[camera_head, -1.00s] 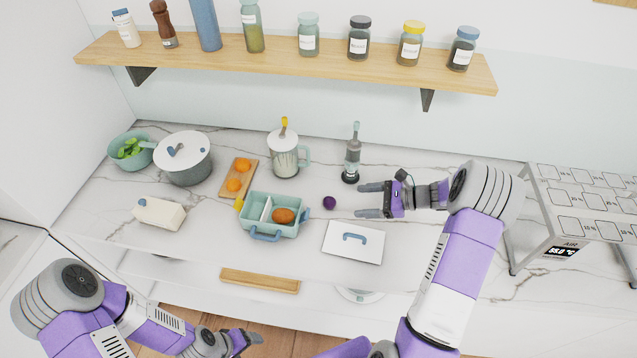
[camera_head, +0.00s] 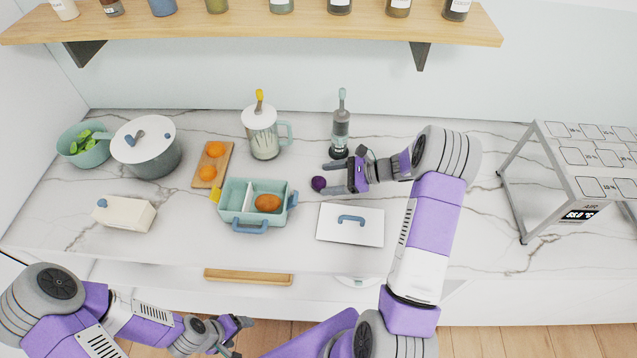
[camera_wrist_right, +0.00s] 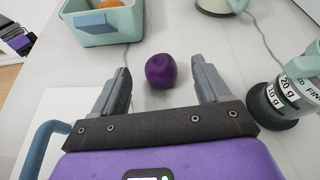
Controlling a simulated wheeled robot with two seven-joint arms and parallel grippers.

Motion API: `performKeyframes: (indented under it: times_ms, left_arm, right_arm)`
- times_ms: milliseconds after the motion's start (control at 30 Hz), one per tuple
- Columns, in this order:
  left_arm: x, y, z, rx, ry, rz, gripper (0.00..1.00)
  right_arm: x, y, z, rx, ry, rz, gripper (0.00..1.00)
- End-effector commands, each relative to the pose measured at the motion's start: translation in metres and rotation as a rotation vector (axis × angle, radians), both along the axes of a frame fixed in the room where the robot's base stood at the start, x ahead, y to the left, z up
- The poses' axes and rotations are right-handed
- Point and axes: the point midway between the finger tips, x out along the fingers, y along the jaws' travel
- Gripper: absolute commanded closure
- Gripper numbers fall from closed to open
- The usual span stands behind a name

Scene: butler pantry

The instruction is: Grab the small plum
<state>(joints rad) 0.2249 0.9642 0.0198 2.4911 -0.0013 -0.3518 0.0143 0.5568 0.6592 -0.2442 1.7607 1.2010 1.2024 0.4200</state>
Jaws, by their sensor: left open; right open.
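The small plum (camera_head: 318,184) is dark purple and round and rests on the marble counter, right of the green lunch box. In the right wrist view the plum (camera_wrist_right: 161,71) lies just beyond and between the fingertips. My right gripper (camera_head: 326,178) is open, its fingers pointing left at the plum; in the wrist view its two fingers (camera_wrist_right: 163,80) are spread apart and empty. My left gripper (camera_head: 246,333) is low at the front, below the counter edge, open and far from the plum.
A green lunch box (camera_head: 235,211) holds an orange-brown food item. A white lid (camera_head: 350,236) with a blue handle lies in front of the right gripper. A bottle-like grinder (camera_head: 340,135) stands behind it. A board with oranges (camera_head: 224,167), a pot (camera_head: 150,155) and a jug (camera_head: 262,139) stand left.

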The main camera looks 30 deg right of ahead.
Motion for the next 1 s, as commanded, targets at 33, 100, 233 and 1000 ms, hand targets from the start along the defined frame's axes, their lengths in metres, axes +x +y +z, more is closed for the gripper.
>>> performKeyframes:
  times_ms: [33,100,233,1000]
  left_arm:
    - [0.0,0.0,-0.001,0.0,0.0,0.0,0.25]
    - [0.0,0.0,-0.001,0.0,0.0,0.0,0.25]
    - [0.0,0.0,-0.002,0.0,-0.001,0.0,0.25]
    - [0.0,0.0,-0.002,0.0,0.0,0.0,0.25]
  right_arm:
    - [0.003,0.007,-0.005,0.002,0.003,0.003,0.24]
    - [0.008,0.015,-0.011,0.002,0.002,0.004,0.24]
    - [0.018,0.028,-0.018,0.0,0.001,0.002,0.24]
    - [0.02,0.03,-0.019,0.0,0.0,0.0,0.81]
